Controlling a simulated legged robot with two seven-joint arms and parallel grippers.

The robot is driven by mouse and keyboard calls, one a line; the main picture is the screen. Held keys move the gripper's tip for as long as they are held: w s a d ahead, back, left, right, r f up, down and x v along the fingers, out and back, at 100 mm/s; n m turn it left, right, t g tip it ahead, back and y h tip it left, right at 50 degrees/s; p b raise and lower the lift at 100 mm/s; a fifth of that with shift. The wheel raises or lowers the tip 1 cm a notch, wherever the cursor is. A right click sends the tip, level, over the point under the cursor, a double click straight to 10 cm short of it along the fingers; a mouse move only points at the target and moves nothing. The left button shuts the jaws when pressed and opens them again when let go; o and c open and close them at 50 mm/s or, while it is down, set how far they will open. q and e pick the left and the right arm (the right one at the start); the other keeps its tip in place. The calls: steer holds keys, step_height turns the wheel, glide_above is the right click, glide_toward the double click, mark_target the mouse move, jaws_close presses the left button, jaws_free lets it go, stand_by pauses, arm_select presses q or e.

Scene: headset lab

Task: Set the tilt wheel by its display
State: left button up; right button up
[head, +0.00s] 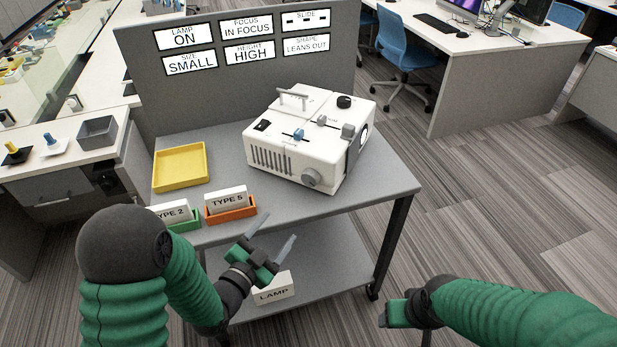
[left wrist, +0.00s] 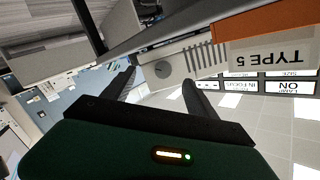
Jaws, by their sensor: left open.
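A white projector-like machine (head: 300,140) stands on the grey cart. It has a round grey knob (head: 311,178) low at its front corner, a black knob (head: 344,102) on top and blue and grey sliders. No label tells me which is the tilt wheel. The display board (head: 246,43) behind reads lamp on, in focus, size small, height high, shape leans out. My left gripper (head: 279,227) is open and empty, in front of the cart and apart from the machine. The left wrist view shows the grey knob (left wrist: 162,70) between its fingers (left wrist: 159,82). My right gripper (head: 398,312) is low right, its fingers unclear.
A yellow tray (head: 180,186), an orange holder (head: 232,213) with a TYPE 5 card and a green holder with a TYPE 2 card sit on the cart's left. A LAMP card (head: 273,291) is on the lower shelf (head: 335,272). The cart top's front right is clear.

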arm_select(q)
steer(key=t+h, duration=0.1)
glide_toward(308, 183)
steer(key=x, duration=0.8)
steer(key=shift+d+r+p, duration=0.2)
steer(key=shift+r+p, duration=0.05)
steer(key=shift+p, duration=0.1)
steer(key=shift+w+a, duration=0.1)
steer(key=shift+w, duration=0.2)
steer(key=shift+w+a, duration=0.1)
steer(key=shift+a, duration=0.15)
steer(key=shift+d, duration=0.4)
steer(key=c, duration=0.7)
steer(key=shift+a, duration=0.1)
steer(key=c, duration=0.7)
steer(key=shift+o, duration=0.2)
steer(key=shift+f+n+b, duration=0.25)
steer(key=shift+n+b, duration=0.45)
steer(key=shift+n, duration=0.5)
steer(key=n, duration=0.3)
steer(key=shift+r, duration=0.1)
arm_select(e)
steer(key=shift+w+a+f, duration=0.1)
steer(key=shift+a+f, duration=0.3)
steer(key=shift+a, duration=0.1)
